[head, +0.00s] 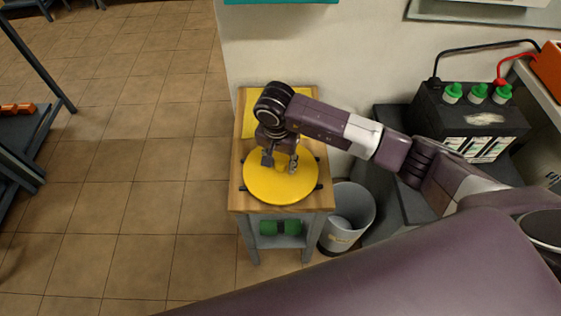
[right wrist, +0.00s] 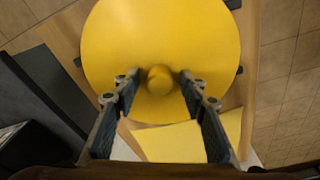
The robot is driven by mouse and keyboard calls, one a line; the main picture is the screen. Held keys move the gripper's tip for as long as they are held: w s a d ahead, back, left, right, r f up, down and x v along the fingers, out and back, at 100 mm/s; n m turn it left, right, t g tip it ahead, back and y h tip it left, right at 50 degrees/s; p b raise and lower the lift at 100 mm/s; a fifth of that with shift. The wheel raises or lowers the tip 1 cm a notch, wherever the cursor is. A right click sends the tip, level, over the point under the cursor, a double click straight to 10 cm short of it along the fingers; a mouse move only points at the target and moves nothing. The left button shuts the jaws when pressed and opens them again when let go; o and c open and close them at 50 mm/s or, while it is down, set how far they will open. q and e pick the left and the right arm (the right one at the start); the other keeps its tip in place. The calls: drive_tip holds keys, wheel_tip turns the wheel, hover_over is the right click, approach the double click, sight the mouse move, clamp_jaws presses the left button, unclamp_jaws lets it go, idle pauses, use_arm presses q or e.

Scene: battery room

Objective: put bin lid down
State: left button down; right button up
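A round yellow bin lid (head: 265,190) with a central knob lies flat on a small wooden-topped table (head: 240,197). Short dark pieces stick out from under its edge. In the right wrist view the lid (right wrist: 160,35) fills the upper middle, its knob (right wrist: 160,79) facing the camera. My right gripper (head: 280,166) is over the lid, pointing down. In the right wrist view its fingers (right wrist: 158,86) are apart, one on each side of the knob, with gaps visible. A grey bin (head: 357,207) stands open on the floor right of the table. My left gripper is not in view.
A yellow sheet (head: 247,124) lies on the back of the tabletop against the wall. A green object (head: 268,227) sits on the shelf below. A black battery (head: 470,122) with green caps and cables stands at the right. The tiled floor (head: 130,160) on the left is clear.

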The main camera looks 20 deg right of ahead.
sight(279, 166)
drive_tip(key=shift+r, duration=0.1)
drive_tip(key=shift+r+p, duration=0.15)
drive_tip(key=shift+p, duration=0.15)
drive_tip(key=shift+r, duration=0.4)
wheel_tip(279, 166, up, 11)
drive_tip(key=s+b, duration=0.1)
drive_tip(key=b, duration=0.1)
drive_tip(key=shift+a, duration=0.45)
